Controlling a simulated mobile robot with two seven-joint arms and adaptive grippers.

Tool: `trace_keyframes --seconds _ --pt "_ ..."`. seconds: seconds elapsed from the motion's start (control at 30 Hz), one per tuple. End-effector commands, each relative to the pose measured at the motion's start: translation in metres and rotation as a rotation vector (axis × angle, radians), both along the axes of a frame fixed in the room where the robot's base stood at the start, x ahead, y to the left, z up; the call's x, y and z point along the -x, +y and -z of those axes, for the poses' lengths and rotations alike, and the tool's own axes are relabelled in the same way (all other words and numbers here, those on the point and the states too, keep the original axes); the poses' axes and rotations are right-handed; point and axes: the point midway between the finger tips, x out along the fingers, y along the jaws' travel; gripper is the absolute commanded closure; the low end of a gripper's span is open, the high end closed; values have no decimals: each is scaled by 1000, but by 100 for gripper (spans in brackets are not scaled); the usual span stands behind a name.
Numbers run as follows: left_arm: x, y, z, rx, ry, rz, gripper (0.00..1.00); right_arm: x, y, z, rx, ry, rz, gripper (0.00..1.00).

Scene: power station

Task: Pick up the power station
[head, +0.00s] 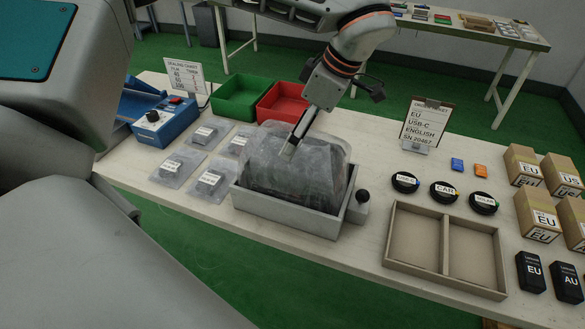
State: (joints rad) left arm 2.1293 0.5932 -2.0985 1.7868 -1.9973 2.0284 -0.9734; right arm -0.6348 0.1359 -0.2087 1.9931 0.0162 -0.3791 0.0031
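The power station (270,172) appears as a dark bulky shape under cloudy translucent film. It sits in a grey open-topped holder (285,213) at the middle of the table, and its lower part is hidden by the holder's walls. My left gripper (290,151) points down from the top of the head view, its tip overlapping the upper part of the film. I cannot tell whether it touches, or whether its fingers are open or shut. My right gripper is not in view.
A black-knobbed lever (362,198) is beside the holder. An empty two-part tray (444,250), coiled cables (443,193) and boxes (536,213) lie right. Bagged items (208,181), a blue sealer (165,120), green bin (238,97) and red bin (282,103) lie left and behind.

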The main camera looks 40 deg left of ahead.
Motion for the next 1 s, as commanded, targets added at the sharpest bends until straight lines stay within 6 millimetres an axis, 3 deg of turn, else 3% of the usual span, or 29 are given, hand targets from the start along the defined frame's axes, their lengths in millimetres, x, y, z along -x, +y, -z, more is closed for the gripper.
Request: trace_keyframes --seconds 0.37,0.6,1.0 --pt "3 13 33 1 4 -1 0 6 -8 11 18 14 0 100" --pt "6 25 65 1 5 0 0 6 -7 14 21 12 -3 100" --pt "6 27 69 0 1 1 0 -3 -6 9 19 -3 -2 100"
